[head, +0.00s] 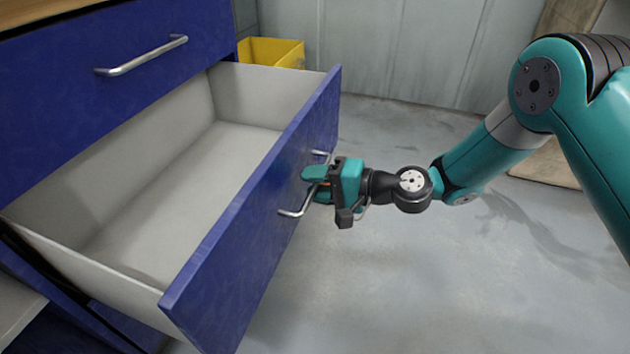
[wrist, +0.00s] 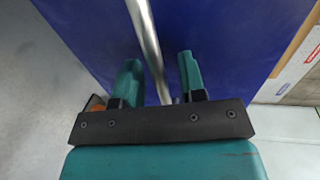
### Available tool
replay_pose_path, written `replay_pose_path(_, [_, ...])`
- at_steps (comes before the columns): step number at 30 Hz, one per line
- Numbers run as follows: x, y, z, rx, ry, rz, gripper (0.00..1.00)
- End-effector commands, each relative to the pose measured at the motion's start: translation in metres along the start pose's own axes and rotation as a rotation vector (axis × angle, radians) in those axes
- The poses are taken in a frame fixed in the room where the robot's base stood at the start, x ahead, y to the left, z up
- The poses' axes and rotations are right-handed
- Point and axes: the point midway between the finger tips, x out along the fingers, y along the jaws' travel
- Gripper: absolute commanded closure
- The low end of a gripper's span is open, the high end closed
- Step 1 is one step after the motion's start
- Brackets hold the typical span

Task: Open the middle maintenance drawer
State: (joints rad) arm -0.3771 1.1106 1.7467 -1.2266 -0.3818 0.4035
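The middle drawer (head: 255,215) of the blue cabinet stands far out, and its pale grey inside is empty. Its silver bar handle (head: 294,212) is on the blue front; the handle also shows in the wrist view (wrist: 147,35). My gripper (head: 316,184) is at the handle. In the wrist view the two teal fingers (wrist: 160,72) stand on either side of the bar, with a visible gap between the bar and the right finger. The gripper is open around the handle, not clamped on it. Part of the handle is hidden by the gripper in the head view.
A closed blue drawer (head: 120,62) with its own silver handle is above the open one. A yellow bin (head: 272,52) stands behind the cabinet. A brown panel (head: 548,160) is at the right, behind my arm. The grey floor (head: 400,290) in front of the drawer is clear.

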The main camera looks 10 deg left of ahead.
Motion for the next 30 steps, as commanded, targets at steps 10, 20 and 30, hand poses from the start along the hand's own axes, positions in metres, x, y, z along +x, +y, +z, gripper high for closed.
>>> replay_pose_path(10, [-0.001,-0.001,-0.003,-0.002,0.007,-0.001,0.63])
replay_pose_path(20, [-0.043,-0.003,-0.004,0.002,0.011,0.001,0.63])
replay_pose_path(30, [-0.13,-0.003,-0.003,0.003,0.011,0.0,0.63])
